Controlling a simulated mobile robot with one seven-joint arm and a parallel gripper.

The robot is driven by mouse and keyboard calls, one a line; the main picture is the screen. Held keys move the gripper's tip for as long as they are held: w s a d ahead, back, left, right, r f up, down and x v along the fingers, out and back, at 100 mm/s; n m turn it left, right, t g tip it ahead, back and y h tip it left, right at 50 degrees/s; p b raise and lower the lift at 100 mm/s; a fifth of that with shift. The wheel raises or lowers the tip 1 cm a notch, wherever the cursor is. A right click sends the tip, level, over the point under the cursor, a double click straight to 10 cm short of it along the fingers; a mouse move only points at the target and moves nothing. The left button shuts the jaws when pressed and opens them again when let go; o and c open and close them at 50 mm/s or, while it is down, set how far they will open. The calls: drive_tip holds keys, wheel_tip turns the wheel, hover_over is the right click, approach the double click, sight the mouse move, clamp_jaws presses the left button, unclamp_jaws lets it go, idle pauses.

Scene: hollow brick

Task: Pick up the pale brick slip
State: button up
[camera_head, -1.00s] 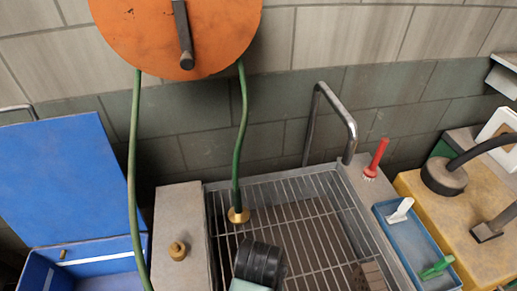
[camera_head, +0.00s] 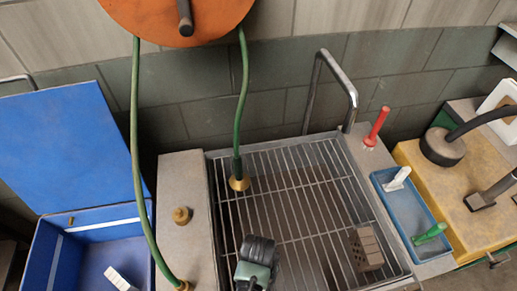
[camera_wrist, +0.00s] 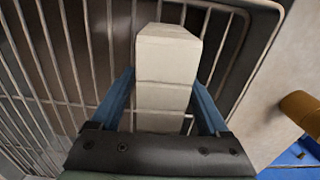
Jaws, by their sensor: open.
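In the wrist view the pale brick slip (camera_wrist: 163,97) is a whitish block with crosswise lines. It lies lengthwise between the two blue fingers of my gripper (camera_wrist: 161,82), one on each side, with the bars of a metal grate behind. Its near end is hidden behind the dark gripper body. The fingers are open, and I cannot tell whether either touches the slip. In the head view my dark wrist (camera_head: 256,258) is over the lower part of the grate, and the slip at the fingers is not visible there.
The wire grate (camera_head: 290,205) lies in a grey basin with a tall metal handle (camera_head: 352,95). A brown hollow brick (camera_head: 366,249) is at its right. A blue box (camera_head: 42,262) stands left, a blue tray (camera_head: 410,215) right. A green hose (camera_head: 137,130) hangs in front.

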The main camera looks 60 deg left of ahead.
clamp_jaws()
idle(0.3)
drive_tip(key=shift+r, duration=0.15)
